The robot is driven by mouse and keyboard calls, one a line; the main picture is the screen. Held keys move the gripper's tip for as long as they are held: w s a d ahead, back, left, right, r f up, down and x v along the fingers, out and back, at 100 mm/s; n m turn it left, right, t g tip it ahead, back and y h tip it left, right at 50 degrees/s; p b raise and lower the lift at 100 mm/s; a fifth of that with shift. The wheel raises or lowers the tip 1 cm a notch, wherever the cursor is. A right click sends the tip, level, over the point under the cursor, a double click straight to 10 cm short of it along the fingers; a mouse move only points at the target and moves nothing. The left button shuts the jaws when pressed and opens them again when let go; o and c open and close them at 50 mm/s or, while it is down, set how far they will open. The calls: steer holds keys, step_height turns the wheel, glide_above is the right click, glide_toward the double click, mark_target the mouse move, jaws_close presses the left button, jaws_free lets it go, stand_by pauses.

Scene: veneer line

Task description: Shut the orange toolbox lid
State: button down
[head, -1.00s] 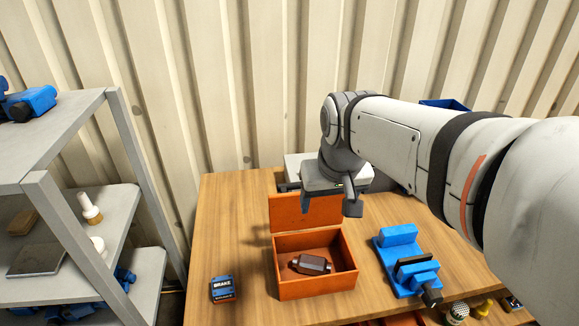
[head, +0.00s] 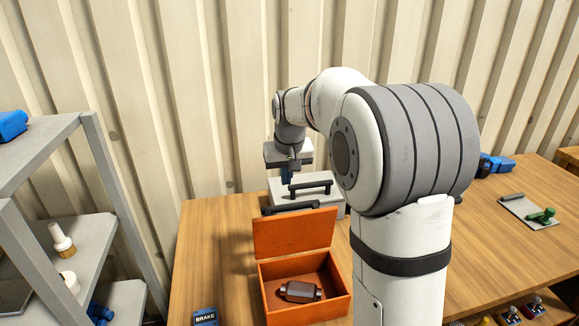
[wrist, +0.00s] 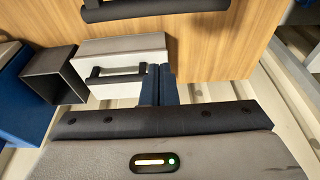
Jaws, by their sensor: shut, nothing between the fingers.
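The orange toolbox (head: 303,312) stands on the wooden bench in the head view. Its lid (head: 293,233) is open, standing up at the back and leaning slightly. A dark grey part (head: 299,291) lies inside the box. My gripper (head: 290,174) is behind the raised lid and above it, by a grey case (head: 327,200) with a black handle. In the wrist view, its blue fingers (wrist: 158,84) are closed together and empty, beside the grey case (wrist: 118,47). They appear apart from the lid.
A BRAKE box (head: 205,317) sits at front left. A shelf (head: 85,225) stands left, the corrugated wall (head: 200,100) behind. My arm blocks the bench right of the toolbox.

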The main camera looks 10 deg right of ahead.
mark_target(290, 204)
steer(key=shift+s+f+p, duration=0.35)
steer(key=shift+s+f, duration=0.35)
steer(key=shift+f, duration=0.35)
steer(key=shift+s+f+p, duration=0.35)
steer(key=shift+s+f, duration=0.3)
steer(key=shift+f, duration=0.35)
steer(key=shift+s, duration=0.1)
steer(key=shift+s+d+r+t+b, duration=0.15)
steer(key=shift+s+t+b, duration=0.3)
steer(key=shift+b, duration=0.75)
